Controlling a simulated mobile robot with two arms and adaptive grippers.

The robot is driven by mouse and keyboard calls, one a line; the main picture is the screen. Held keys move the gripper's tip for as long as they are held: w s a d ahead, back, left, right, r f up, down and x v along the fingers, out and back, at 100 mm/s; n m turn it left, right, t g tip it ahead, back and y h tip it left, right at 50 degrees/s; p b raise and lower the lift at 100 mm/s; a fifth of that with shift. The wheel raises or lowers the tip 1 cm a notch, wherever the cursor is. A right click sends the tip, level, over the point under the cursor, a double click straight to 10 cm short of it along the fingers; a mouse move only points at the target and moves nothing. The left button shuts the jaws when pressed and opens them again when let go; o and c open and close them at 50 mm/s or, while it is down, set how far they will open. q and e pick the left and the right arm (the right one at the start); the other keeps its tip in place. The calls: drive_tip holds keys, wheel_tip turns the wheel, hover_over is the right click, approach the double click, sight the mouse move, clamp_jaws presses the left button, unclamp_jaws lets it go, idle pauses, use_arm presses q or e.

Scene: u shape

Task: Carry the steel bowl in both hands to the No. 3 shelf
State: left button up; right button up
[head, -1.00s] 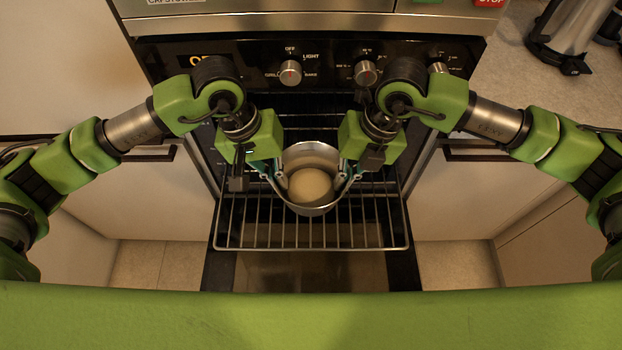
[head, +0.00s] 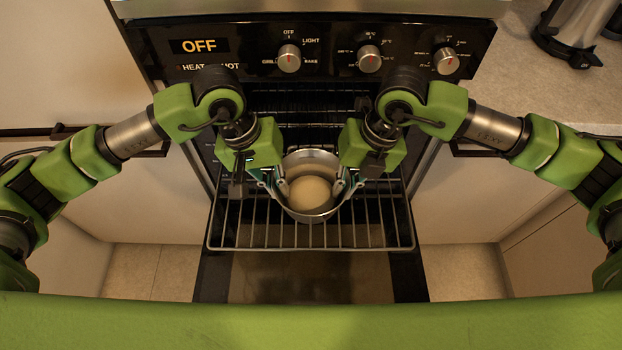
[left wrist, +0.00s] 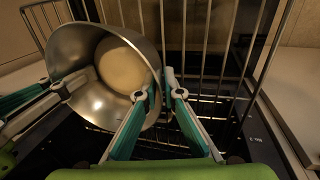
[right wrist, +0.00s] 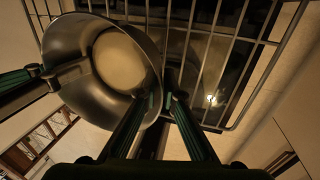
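The steel bowl (head: 310,212) holds a pale round lump (head: 311,192) and shows over the pulled-out oven rack (head: 374,240). Whether its base touches the rack is hard to tell. My left gripper (head: 276,187) is shut on the bowl's left rim; in the left wrist view the fingers (left wrist: 160,92) straddle the bowl wall (left wrist: 98,97). My right gripper (head: 345,187) is shut on the right rim; in the right wrist view its fingers (right wrist: 160,99) straddle the wall (right wrist: 90,95). No shelf number is readable.
The oven's control panel (head: 215,62) with knobs is just behind my wrists. Cabinet fronts (head: 465,205) flank the oven on both sides. A black-based appliance (head: 568,45) stands on the right counter. The open oven door (head: 305,277) lies below the rack.

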use_arm(q)
drive_tip(key=shift+o, duration=0.6)
drive_tip(key=shift+r, duration=0.1)
use_arm(e)
drive_tip(key=shift+o, duration=0.6)
drive_tip(key=shift+s+r, duration=0.1)
use_arm(q)
drive_tip(key=shift+r, duration=0.15)
use_arm(e)
drive_tip(key=shift+r, duration=0.1)
